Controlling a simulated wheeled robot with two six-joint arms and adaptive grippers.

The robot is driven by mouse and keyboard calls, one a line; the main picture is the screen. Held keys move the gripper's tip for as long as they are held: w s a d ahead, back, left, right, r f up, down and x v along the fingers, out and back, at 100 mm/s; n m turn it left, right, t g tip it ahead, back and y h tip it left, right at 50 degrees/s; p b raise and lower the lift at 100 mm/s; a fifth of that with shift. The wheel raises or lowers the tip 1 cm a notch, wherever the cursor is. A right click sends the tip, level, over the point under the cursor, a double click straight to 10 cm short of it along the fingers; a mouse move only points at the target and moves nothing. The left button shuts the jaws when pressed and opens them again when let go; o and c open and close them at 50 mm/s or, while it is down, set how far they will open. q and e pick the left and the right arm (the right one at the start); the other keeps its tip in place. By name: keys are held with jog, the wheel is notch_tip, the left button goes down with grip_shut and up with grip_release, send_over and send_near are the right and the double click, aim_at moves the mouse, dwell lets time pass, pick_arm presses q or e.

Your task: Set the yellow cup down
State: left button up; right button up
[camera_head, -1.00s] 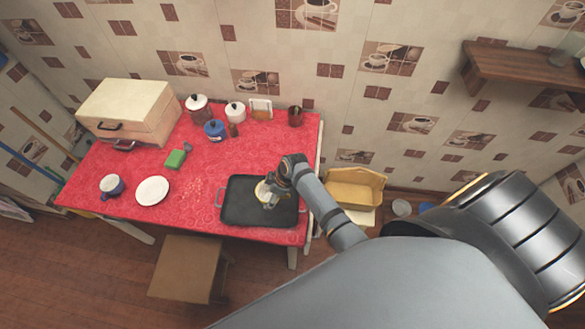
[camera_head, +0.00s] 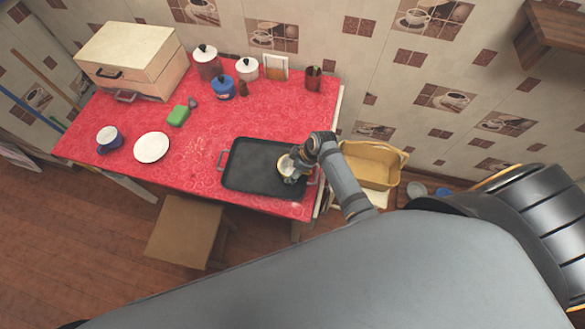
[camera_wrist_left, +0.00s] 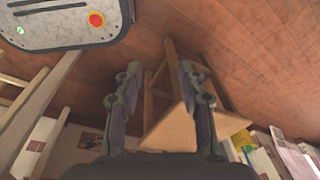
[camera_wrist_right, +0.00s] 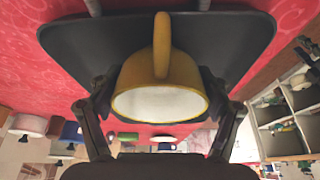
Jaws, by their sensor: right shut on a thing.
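The yellow cup (camera_wrist_right: 160,78) shows large in the right wrist view, with its handle and white inside visible. My right gripper (camera_wrist_right: 158,108) is shut on it, one finger on each side. In the head view the cup (camera_head: 285,164) is at the right part of the black tray (camera_head: 250,165), partly hidden by my right gripper (camera_head: 292,168). I cannot tell whether the cup touches the tray. My left gripper (camera_wrist_left: 160,108) shows in the left wrist view with its fingers apart and nothing between them, over the floor and a wooden stool (camera_wrist_left: 170,125).
On the red counter (camera_head: 110,175) stand a white plate (camera_head: 152,147), a blue cup (camera_head: 108,138), a green sponge (camera_head: 178,116), several lidded pots at the back and a bread box (camera_head: 130,60). A yellow basket (camera_head: 372,165) is right of the counter. The counter's middle is fairly clear.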

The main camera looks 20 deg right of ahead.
jog(key=shift+s, duration=0.1)
jog(key=o, duration=1.1)
jog(key=shift+d+f, duration=0.1)
jog(key=shift+f, duration=0.15)
jog(key=shift+o, duration=0.8)
jog(key=shift+r, duration=0.45)
pick_arm(q)
jog(key=shift+s+a+f, duration=0.15)
jog(key=shift+s+a, duration=0.05)
jog(key=shift+s, duration=0.4)
jog(key=shift+s+a+f, duration=0.1)
jog(key=shift+s+a, duration=0.1)
jog(key=shift+s, duration=0.35)
pick_arm(e)
jog(key=v, duration=1.1)
jog(key=shift+s+d+r, duration=0.15)
jog(key=shift+s+r, duration=0.05)
jog(key=shift+r, duration=0.1)
